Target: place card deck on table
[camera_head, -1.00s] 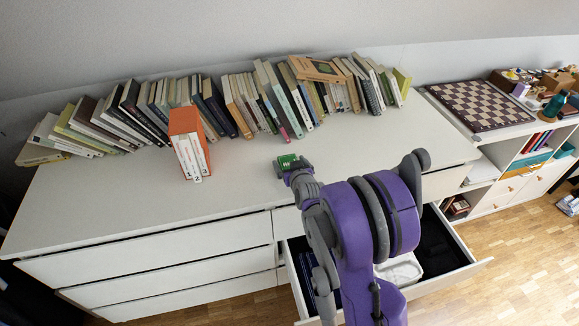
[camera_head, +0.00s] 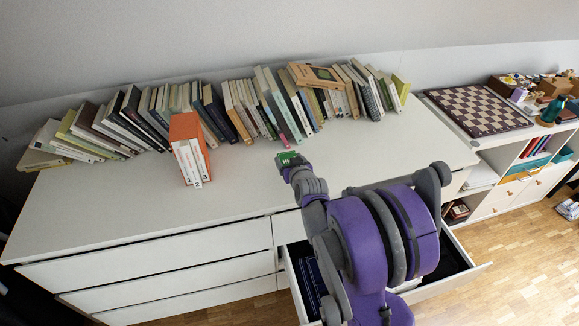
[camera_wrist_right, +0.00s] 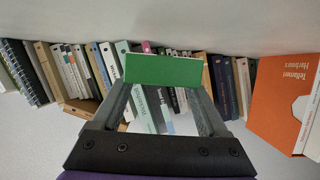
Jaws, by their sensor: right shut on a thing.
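The card deck (camera_head: 288,157) is a small green block. My right gripper (camera_head: 287,163) is shut on it and holds it over the white dresser top, in front of the row of books. In the right wrist view the deck (camera_wrist_right: 164,70) shows as a green face between the two fingertips of my right gripper (camera_wrist_right: 165,84). I cannot tell whether the deck touches the top. The table here is the white dresser top (camera_head: 120,205). My left gripper is not in view.
A row of books (camera_head: 240,105) lines the back of the top. An orange slipcase (camera_head: 186,135) with white volumes stands left of the gripper. An open drawer (camera_head: 462,276) is below. A chessboard (camera_head: 478,108) lies on the right shelf. Free room surrounds the deck.

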